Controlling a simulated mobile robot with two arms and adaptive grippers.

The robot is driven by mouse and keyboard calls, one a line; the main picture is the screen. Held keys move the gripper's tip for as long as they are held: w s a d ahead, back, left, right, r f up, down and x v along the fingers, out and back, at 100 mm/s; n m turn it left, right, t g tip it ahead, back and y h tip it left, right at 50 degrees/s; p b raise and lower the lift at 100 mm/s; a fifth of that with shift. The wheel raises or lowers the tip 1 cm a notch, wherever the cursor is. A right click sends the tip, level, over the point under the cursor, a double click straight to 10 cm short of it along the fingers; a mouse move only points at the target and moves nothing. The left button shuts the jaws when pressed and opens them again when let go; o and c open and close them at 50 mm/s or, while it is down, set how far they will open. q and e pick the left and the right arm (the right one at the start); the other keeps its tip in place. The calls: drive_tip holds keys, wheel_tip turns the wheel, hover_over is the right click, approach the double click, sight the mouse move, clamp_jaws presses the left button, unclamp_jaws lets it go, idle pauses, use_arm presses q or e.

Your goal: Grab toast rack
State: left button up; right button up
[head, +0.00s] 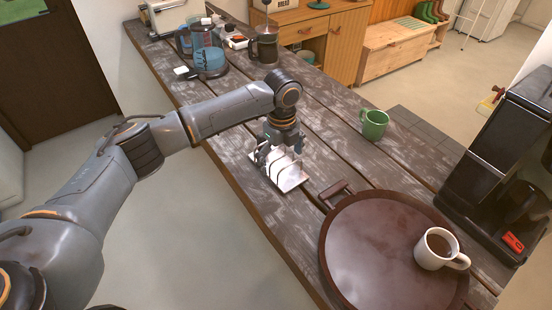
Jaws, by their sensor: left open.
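The toast rack (286,174) is a small silvery rack with a flat base and upright wire dividers. It stands on the wooden counter near its front edge, in the middle of the head view. My left gripper (279,150) points down right at the rack's far end, its fingers open. The gripper overlaps the rack in the picture, and I cannot tell whether the fingers touch it. My right gripper does not show.
A round brown tray (365,245) with a white mug (437,249) of dark drink lies to the right. A green mug (374,124) stands behind. A black coffee machine (492,165) is at right. A kettle (207,52) and a French press (265,45) stand at the far end.

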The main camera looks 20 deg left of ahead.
use_arm(q)
drive_tip(key=c, duration=1.2)
